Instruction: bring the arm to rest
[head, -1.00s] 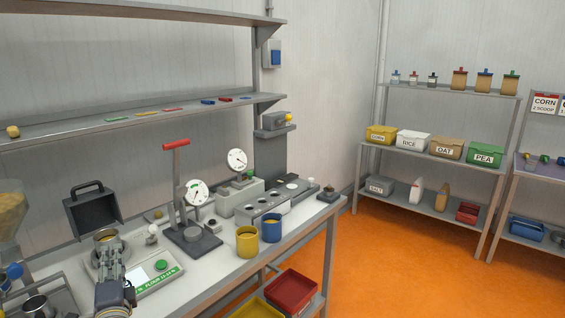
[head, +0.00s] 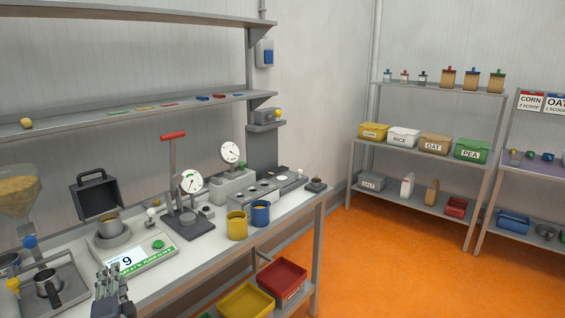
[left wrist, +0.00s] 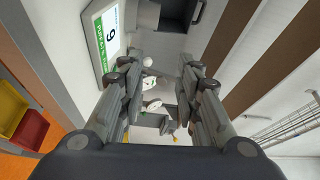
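My left gripper (head: 112,290) is low at the left of the head view, in front of the bench edge. In the left wrist view its fingers (left wrist: 160,78) are spread apart with nothing between them. My right gripper is in neither view. A metal cup (head: 109,226) with tan contents stands on the scale (head: 158,246), clear of the left gripper. The scale's display reads 9 and also shows in the left wrist view (left wrist: 107,38).
The bench (head: 190,265) holds a dial press (head: 188,200), a yellow cup (head: 237,228), a blue cup (head: 261,214) and a metal jug (head: 48,288) at left. Red (head: 283,278) and yellow (head: 245,302) bins sit below. Orange floor is open to the right.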

